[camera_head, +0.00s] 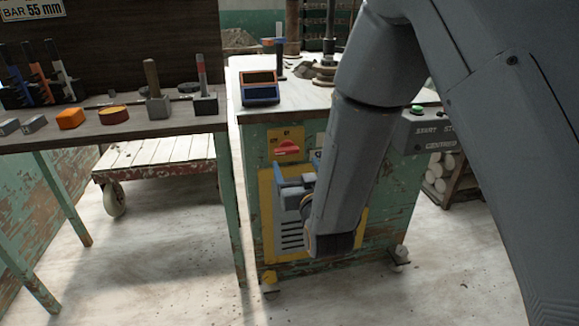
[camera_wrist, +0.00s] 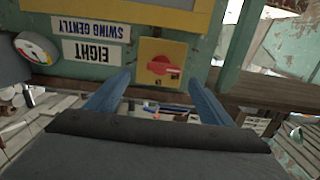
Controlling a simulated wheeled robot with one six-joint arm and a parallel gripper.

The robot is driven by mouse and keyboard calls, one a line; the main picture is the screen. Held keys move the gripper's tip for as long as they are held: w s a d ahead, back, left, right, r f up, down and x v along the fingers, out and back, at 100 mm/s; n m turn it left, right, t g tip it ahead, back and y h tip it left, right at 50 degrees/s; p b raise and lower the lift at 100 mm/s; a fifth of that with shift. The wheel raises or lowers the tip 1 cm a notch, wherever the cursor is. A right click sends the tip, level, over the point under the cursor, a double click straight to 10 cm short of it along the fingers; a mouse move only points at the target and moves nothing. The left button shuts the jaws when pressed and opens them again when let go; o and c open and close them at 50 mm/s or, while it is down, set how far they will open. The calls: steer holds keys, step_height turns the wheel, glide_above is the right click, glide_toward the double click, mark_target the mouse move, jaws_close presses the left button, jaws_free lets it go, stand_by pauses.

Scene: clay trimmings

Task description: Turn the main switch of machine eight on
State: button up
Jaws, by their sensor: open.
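The main switch is a red rotary knob (camera_head: 287,147) on a square yellow plate on the green machine's front. In the wrist view the knob (camera_wrist: 160,66) appears upside down, beside a label reading EIGHT (camera_wrist: 92,53). My gripper (camera_head: 283,180) is just below the switch in the head view, in front of the yellow panel. In the wrist view its two blue fingers (camera_wrist: 160,80) are spread apart, with the knob showing beyond and between their tips. Nothing is between the fingers, and they appear clear of the knob. The knob's exact setting is hard to read.
A round gauge (camera_wrist: 34,48) sits near the label. A START control box (camera_head: 430,130) is on the machine's right. A workbench (camera_head: 130,130) with tools and blocks stands left, a wooden cart (camera_head: 160,155) behind it. The floor in front is clear.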

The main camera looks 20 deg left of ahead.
mark_target(287, 152)
steer(key=shift+a+b+x, duration=0.15)
steer(key=shift+b+x, duration=0.2)
steer(key=shift+x, duration=1.6)
steer(key=shift+a+b+x, duration=0.15)
steer(key=shift+b+x, duration=0.15)
steer(key=shift+x, duration=1.7)
steer(key=shift+s+r+y, duration=0.15)
steer(key=shift+s+y, duration=0.1)
steer(key=shift+y, duration=0.05)
steer(key=c, duration=1)
steer(key=shift+c, duration=0.2)
